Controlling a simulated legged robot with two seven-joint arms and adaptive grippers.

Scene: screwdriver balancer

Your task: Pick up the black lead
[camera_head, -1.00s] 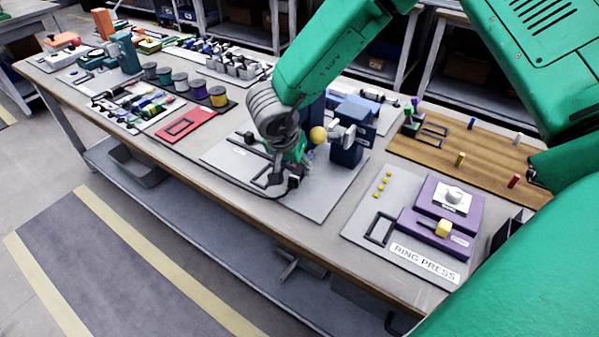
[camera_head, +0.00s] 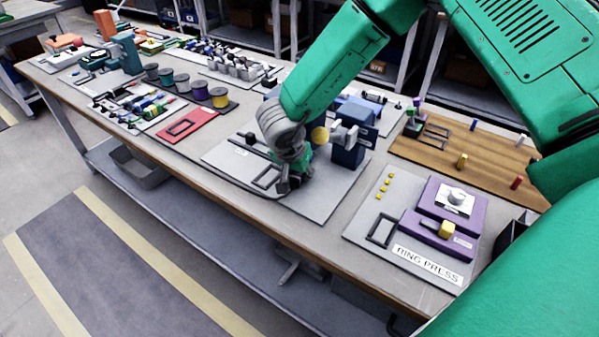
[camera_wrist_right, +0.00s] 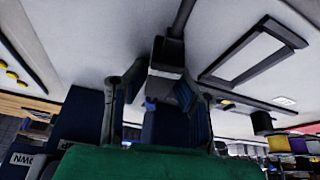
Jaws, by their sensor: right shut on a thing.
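My right gripper (camera_head: 288,180) is low over the front part of the grey board (camera_head: 322,203) at the middle of the bench. In the right wrist view, its fingers (camera_wrist_right: 162,82) are closed around a black block-shaped end of the black lead (camera_wrist_right: 168,52). The lead's cable runs upward in that view from the block. In the head view, the lead's dark end (camera_head: 283,187) shows just under the fingers, and its thin cable runs left along the board's front edge. The fingertips are partly hidden by the wrist in the head view. My left gripper is not in view.
A dark blue block device (camera_head: 347,150) with a yellow ball stands right behind the gripper. A black rectangular frame (camera_head: 266,177) lies just left of it. The purple ring press (camera_head: 440,232) is on the right, a red tray (camera_head: 187,127) on the left. The board's front right is clear.

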